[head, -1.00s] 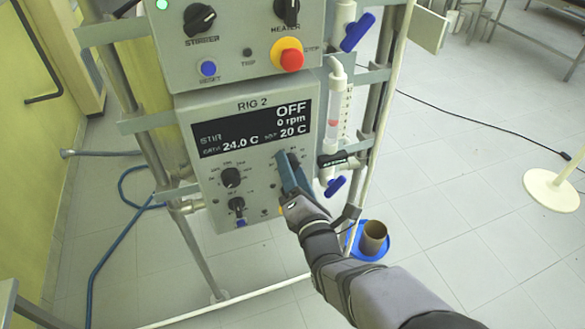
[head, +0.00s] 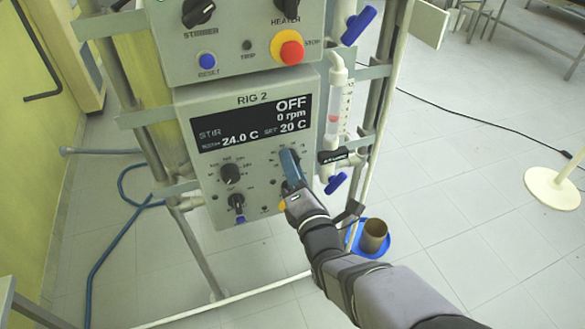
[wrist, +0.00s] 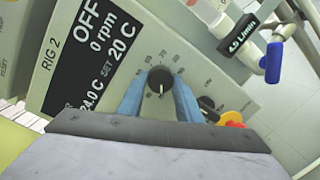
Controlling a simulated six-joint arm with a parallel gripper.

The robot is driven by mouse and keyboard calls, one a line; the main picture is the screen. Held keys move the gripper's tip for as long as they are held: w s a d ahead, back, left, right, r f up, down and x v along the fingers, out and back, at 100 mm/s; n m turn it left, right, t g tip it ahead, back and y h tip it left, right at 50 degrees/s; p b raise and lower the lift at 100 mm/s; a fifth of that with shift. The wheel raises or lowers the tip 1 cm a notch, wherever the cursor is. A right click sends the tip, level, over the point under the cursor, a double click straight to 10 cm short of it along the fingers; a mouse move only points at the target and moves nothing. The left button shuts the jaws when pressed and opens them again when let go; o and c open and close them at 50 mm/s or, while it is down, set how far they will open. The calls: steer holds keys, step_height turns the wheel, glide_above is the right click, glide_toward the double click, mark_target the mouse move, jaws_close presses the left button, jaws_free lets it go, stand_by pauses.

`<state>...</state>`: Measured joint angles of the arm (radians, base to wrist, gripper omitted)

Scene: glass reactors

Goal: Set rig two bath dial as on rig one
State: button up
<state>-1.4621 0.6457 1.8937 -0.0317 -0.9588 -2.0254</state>
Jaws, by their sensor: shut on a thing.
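The Rig 2 panel (head: 205,190) has a dark display (head: 250,122) reading STIR OFF, 0 rpm, bath 24.0 C and SET 20 C. My gripper (head: 288,160) is at the panel's right dial, below the display. In the wrist view its two blue fingers are shut on a round black dial (wrist: 160,78), one on each side. The dial has a white pointer line and a printed number scale around it. In the head view the fingers hide this dial. Rig one is not in view.
Two other black knobs, an upper (head: 230,174) and a lower one (head: 237,203), sit left of my gripper. Above is a box with a red stop button (head: 291,52). A flow tube (head: 335,110) with blue valve handles stands close on the right.

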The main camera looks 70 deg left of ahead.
steer(key=shift+w+f+m+g+b, duration=0.1)
steer(key=shift+m+g+b, duration=0.5)
steer(key=shift+m, duration=5.25)
steer(key=shift+w+r+m+g+b, duration=0.1)
steer(key=shift+m+g+b, duration=0.45)
steer(key=shift+m, duration=5.25)
steer(key=shift+w+f+m+g+b, duration=0.1)
steer(key=shift+m+g+b, duration=0.5)
steer(key=shift+m, duration=5.25)
steer(key=o, duration=1)
steer(key=shift+o, duration=0.2)
